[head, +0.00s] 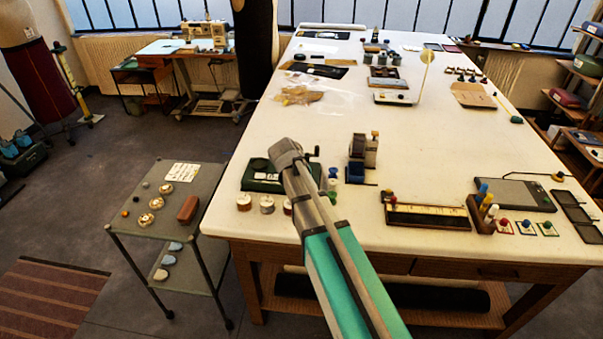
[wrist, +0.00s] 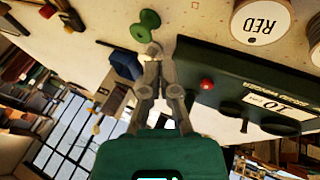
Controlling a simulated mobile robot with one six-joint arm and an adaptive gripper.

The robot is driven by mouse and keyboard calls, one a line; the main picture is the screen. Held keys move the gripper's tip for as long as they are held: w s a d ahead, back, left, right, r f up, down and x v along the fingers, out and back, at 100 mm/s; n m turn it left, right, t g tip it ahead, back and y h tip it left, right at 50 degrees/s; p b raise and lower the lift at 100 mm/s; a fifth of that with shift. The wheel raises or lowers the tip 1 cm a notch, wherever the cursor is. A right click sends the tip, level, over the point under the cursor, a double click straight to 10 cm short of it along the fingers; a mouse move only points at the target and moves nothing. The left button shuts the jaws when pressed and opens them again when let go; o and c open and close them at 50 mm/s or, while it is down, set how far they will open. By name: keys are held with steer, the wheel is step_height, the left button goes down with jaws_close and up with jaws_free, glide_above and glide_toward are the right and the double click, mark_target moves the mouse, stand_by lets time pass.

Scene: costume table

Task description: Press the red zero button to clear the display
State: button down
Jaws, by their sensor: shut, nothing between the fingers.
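A dark green box (head: 262,178) stands at the near left of the big table, partly hidden behind my arm in the head view. It also shows upside down in the wrist view (wrist: 225,68), with a small red button (wrist: 207,83) and a white display (wrist: 268,102) that seems to read 10. My gripper (wrist: 153,50) is shut and empty in the wrist view. Its fingertips appear to the left of the red button in the picture, apart from it. Their height above the table is unclear. In the head view the fingers are hidden by my arm.
A green spool (wrist: 149,19) is near the fingertips. A round tin marked RED (wrist: 262,20) lies beside the box. A blue-and-grey device (head: 362,158) stands right of my arm. A grey trolley (head: 205,228) adjoins the table's left side. The table's middle is clear.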

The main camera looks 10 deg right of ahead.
steer(key=w+a+r+t+h+p, duration=0.1)
steer(key=w+r, duration=0.2)
steer(key=w, duration=0.2)
steer(key=w+r+m+t+h, duration=0.1)
steer(key=w+r+h, duration=0.1)
steer(key=w, duration=0.3)
steer(key=shift+w+a+r+p, duration=0.15)
steer(key=shift+a+r+p, duration=0.25)
steer(key=shift+r, duration=0.05)
steer(key=shift+f, duration=0.1)
step_height(320, 180, down, 9)
steer(key=b, duration=0.8)
steer(key=shift+b, duration=0.4)
stand_by(0.8)
steer(key=shift+f+b, duration=0.3)
steer(key=shift+b, duration=0.15)
steer(key=shift+f+b, duration=0.4)
steer(key=shift+b, duration=0.05)
stand_by(0.8)
steer(key=shift+r, duration=0.1)
stand_by(0.3)
steer(key=shift+r+p, duration=0.8)
steer(key=shift+p, duration=0.15)
